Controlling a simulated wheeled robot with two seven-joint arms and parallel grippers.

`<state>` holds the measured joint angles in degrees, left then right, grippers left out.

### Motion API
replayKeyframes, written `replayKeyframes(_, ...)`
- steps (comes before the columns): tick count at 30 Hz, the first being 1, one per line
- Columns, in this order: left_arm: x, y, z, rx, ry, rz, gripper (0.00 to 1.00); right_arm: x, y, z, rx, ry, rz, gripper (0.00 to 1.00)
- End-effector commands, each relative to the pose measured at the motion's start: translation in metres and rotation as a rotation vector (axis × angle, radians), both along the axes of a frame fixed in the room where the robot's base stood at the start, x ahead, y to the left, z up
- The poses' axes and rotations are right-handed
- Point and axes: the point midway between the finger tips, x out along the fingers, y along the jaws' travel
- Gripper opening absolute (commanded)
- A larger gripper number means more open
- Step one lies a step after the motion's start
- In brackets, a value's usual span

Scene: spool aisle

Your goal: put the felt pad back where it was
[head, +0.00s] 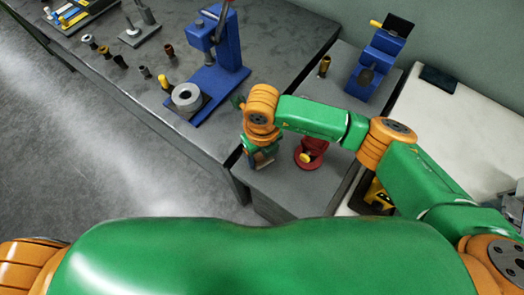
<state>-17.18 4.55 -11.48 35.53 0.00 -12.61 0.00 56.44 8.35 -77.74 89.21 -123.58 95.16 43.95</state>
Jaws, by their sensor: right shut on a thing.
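My right gripper (262,158) points down over the near left part of the small grey table (285,190), left of a red holder. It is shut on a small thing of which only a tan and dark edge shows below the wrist. This looks like the felt pad, but the jaws and wrist hide most of it. I cannot tell whether it touches the table. A flat dark rectangular piece (438,79) lies on the white surface at the right. My left gripper is out of view.
The red holder (311,152) stands close to the right gripper. A blue press (215,60) with a grey ring (187,97) and several small spools stand on the long grey bench (290,35). A blue device (378,65) stands behind my right arm. The white surface (455,120) is mostly clear.

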Motion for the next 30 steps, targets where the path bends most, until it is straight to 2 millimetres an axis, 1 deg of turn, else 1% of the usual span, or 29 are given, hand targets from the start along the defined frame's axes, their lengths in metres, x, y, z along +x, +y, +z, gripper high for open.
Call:
replayKeyframes(5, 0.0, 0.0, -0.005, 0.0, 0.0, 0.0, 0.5, 0.0, 0.0, -0.005, 0.0, 0.0, 0.0, 0.16)
replayKeyframes(6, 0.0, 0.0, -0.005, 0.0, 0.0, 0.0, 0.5, 0.0, 0.0, -0.005, 0.0, 0.0, 0.0, 0.7)
replayKeyframes(8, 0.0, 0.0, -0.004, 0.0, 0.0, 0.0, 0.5, 0.0, 0.0, -0.003, 0.0, 0.0, 0.0, 0.86)
replayKeyframes(9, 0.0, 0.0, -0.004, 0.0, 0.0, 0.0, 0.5, 0.0, 0.0, -0.003, 0.0, 0.0, 0.0, 0.97)
replayKeyframes(17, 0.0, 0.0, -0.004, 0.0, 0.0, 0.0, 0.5, 0.0, 0.0, -0.003, 0.0, 0.0, -0.001, 0.98)
replayKeyframes(20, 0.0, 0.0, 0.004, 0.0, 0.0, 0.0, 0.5, 0.0, 0.0, 0.004, 0.0, 0.001, -0.001, 0.98)
replayKeyframes(21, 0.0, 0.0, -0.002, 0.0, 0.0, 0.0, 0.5, 0.0, 0.0, 0.006, 0.001, -0.001, 0.0, 0.98)
replayKeyframes(23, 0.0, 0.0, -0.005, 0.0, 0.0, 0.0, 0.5, 0.001, 0.001, 0.016, 0.002, -0.003, 0.0, 0.98)
replayKeyframes(30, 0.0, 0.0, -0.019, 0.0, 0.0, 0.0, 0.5, 0.001, 0.001, 0.077, 0.003, -0.006, 0.001, 0.98)
